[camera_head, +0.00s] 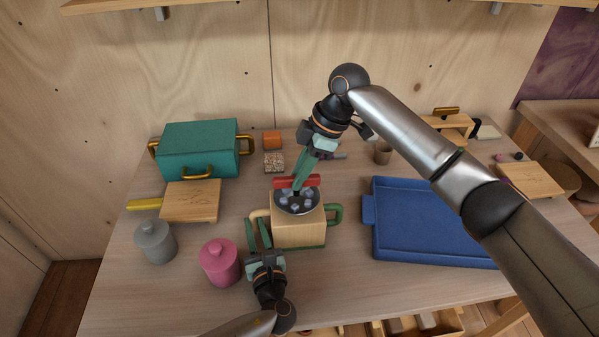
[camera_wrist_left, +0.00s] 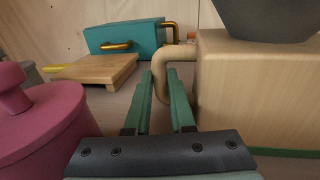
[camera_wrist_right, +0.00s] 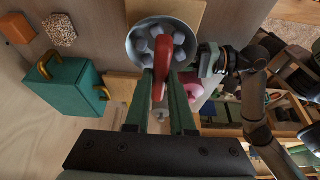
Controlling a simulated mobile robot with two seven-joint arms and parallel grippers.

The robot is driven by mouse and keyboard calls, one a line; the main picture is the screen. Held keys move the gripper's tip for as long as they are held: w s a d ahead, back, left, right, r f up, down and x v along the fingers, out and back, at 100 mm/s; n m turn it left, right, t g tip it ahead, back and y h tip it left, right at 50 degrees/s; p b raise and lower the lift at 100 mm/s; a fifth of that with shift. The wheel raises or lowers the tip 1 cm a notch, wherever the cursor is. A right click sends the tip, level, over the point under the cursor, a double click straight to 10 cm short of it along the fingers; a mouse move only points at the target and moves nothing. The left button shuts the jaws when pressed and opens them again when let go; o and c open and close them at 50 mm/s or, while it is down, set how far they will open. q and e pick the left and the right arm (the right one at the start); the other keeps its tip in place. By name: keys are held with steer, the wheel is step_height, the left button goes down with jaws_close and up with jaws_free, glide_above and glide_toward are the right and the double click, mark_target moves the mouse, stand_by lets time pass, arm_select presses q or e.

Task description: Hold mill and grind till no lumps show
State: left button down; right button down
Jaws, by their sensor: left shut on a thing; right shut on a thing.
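The mill (camera_head: 298,228) is a light wooden block with a metal bowl (camera_head: 281,205) on top, a pale handle on its left and a green one on its right. Several grey lumps (camera_head: 293,201) show in the bowl, also in the right wrist view (camera_wrist_right: 141,46). My left gripper (camera_head: 259,230) is shut on the mill's pale left handle (camera_wrist_left: 161,62), which shows between its fingers. My right gripper (camera_head: 299,178) comes from above and is shut on the red crank handle (camera_head: 285,183) over the bowl. The fingers partly hide the crank.
A pink jar (camera_head: 220,265) stands close left of my left gripper, with a grey jar (camera_head: 155,243) beyond it. A blue tray (camera_head: 430,235) lies right of the mill. A teal box (camera_head: 198,150) and a cutting board (camera_head: 190,203) are at the back left.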

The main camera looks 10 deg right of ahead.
steer(key=shift+m, duration=0.4)
steer(key=m+t, duration=0.1)
steer(key=m, duration=0.1)
steer(key=shift+s+m, duration=0.1)
steer(key=shift+m, duration=0.3)
steer(key=m+t, duration=0.1)
steer(key=m, duration=0.2)
steer(key=shift+s+m+t+h, duration=0.1)
steer(key=shift+m+t+h, duration=0.2)
steer(key=shift+t, duration=0.1)
steer(key=m+t+h, duration=0.1)
steer(key=m, duration=0.2)
steer(key=shift+a+m, duration=0.15)
steer(key=shift+m, duration=0.15)
steer(key=m+h, duration=0.1)
steer(key=m, duration=0.2)
steer(key=shift+s+a+m+t, duration=0.1)
steer(key=shift+m+t, duration=0.2)
steer(key=m+h, duration=0.2)
steer(key=m, duration=0.3)
steer(key=shift+a, duration=0.15)
steer(key=shift+m+h, duration=1)
steer(key=shift+m, duration=1.2)
